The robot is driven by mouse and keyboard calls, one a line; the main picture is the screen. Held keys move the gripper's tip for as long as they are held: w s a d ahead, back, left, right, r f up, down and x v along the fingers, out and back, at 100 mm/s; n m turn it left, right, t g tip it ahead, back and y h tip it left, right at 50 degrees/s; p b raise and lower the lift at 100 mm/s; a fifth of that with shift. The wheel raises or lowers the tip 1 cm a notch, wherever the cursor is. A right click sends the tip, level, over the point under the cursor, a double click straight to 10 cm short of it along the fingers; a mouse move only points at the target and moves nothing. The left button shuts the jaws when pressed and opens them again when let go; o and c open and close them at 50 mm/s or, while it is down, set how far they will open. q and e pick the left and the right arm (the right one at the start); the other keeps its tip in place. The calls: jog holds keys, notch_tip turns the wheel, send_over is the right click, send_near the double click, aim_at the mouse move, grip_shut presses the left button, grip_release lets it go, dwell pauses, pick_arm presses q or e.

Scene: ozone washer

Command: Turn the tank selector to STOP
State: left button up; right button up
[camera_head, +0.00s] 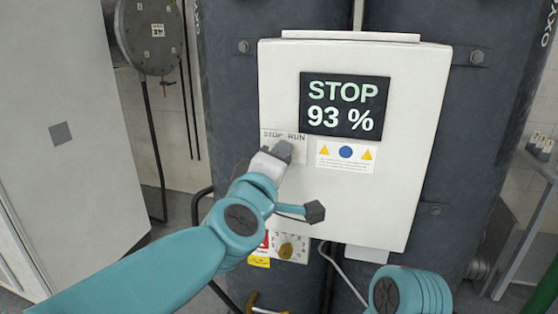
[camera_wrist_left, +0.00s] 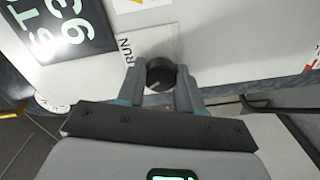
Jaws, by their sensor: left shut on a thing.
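The tank selector is a dark round knob (camera_wrist_left: 160,74) on a small plate marked STOP and RUN (camera_head: 284,136) on the white control box (camera_head: 410,130). In the head view my gripper and wrist hide the knob. The display (camera_head: 345,106) on the box reads STOP and 93 %. My left gripper (camera_head: 278,151) is at the selector plate, and in the left wrist view its fingers (camera_wrist_left: 161,85) are shut on the knob, one on each side. The knob carries a pale mark, but I cannot tell which label it points to. My right gripper is not in view.
A sticker with yellow triangles and a blue circle (camera_head: 346,154) is right of the selector. Below the box is a small dial panel (camera_head: 289,248). Dark tanks (camera_head: 232,90) stand behind, and a pale cabinet (camera_head: 65,140) stands at left.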

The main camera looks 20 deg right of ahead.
pick_arm(q)
jog(key=shift+a, duration=0.1)
jog(key=o, duration=0.8)
jog(key=shift+o, duration=1.2)
jog(key=shift+s+a+r, duration=0.1)
jog(key=shift+a, duration=0.1)
jog(key=shift+d, duration=0.1)
jog(key=shift+d, duration=0.1)
jog(key=b+v, duration=0.1)
jog(key=v, duration=1.5)
jog(key=shift+a+b, duration=0.25)
jog(key=shift+b, duration=0.15)
